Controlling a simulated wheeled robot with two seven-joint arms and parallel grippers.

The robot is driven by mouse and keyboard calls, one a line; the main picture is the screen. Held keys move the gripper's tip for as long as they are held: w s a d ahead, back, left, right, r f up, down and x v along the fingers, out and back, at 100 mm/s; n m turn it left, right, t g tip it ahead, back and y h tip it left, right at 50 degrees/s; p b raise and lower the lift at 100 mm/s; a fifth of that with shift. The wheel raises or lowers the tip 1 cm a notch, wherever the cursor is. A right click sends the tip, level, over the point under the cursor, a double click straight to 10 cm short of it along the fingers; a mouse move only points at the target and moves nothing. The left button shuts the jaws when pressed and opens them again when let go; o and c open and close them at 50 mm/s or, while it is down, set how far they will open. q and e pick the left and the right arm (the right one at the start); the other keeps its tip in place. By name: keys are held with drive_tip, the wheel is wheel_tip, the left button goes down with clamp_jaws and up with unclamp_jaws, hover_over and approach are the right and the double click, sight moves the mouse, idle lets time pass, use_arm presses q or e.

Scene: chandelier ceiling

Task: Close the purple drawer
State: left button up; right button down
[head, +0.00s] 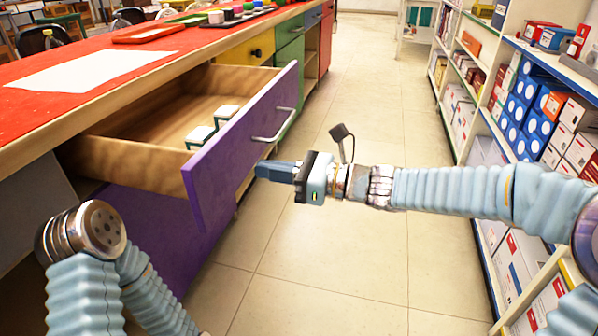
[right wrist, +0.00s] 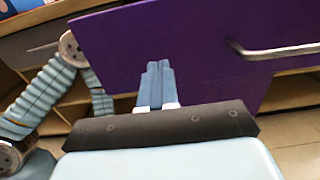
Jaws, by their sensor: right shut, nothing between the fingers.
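The purple drawer (head: 236,148) is pulled open from under the red-topped counter. Its inside is bare wood with two small white and green boxes (head: 201,136) in it. A silver bar handle (head: 274,127) is on its front. My right gripper (head: 262,171) is shut and empty, with its fingertips at the lower part of the drawer front; I cannot tell if they touch. In the right wrist view the shut fingers (right wrist: 157,72) point at the purple front, left of the handle (right wrist: 275,50). My left arm is at the lower left; its gripper is out of view.
The red counter (head: 40,112) holds a white sheet and trays. Yellow (head: 250,50) and green (head: 290,60) drawers farther along look shut. Shelves of boxes (head: 535,110) line the right side. The tiled floor (head: 345,265) between is clear.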

sight(232, 164)
drive_tip(key=x, duration=0.4)
drive_tip(key=shift+w+a, duration=0.15)
drive_tip(key=shift+a, duration=0.25)
use_arm(q)
drive_tip(key=shift+r, duration=0.2)
